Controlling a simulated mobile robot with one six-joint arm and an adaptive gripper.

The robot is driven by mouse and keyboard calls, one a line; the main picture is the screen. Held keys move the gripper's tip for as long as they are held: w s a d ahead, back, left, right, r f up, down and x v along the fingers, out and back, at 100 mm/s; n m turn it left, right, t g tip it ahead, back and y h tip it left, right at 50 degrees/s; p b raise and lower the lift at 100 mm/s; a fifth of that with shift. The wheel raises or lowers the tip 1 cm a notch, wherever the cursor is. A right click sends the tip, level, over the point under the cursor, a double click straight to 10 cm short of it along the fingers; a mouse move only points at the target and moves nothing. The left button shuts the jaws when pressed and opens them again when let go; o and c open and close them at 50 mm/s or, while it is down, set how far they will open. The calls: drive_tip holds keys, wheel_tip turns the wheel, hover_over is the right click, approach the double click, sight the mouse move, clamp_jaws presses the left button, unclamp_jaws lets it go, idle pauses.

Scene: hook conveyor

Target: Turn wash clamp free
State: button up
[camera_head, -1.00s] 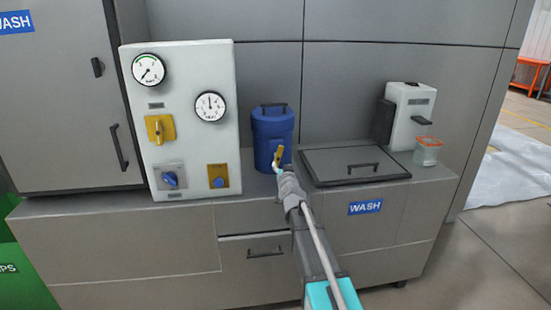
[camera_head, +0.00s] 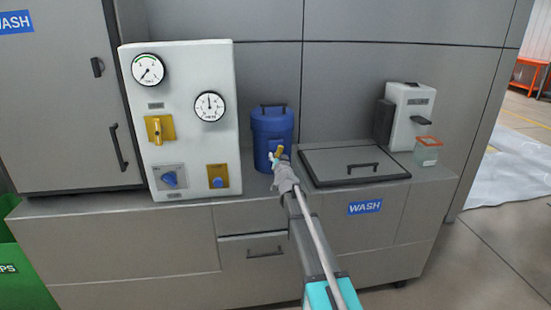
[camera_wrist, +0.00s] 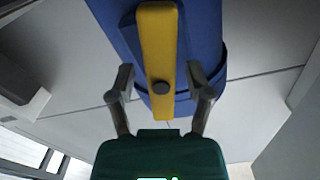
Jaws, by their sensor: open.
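A blue lidded canister (camera_head: 272,125) stands on the grey counter. A small yellow lever (camera_head: 280,150) shows on its front, partly covered by my gripper. In the wrist view the lever (camera_wrist: 158,45) is a long yellow bar with a dark round pivot near its lower end, lying against the blue canister (camera_wrist: 204,40). My gripper (camera_wrist: 160,76) is open, one finger on each side of the bar. Gaps show between the fingers and the bar. In the head view my gripper (camera_head: 276,161) is at the canister's front; finger details are too small to tell.
A white panel (camera_head: 205,75) with gauges and knobs stands left of the canister. A dark hatch lid (camera_head: 340,158) with a handle lies to its right. The grey wall is close behind.

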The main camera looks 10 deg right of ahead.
clamp_jaws()
drive_tip(key=shift+n, duration=1.6)
unclamp_jaws()
drive_tip(key=shift+a, duration=0.1)
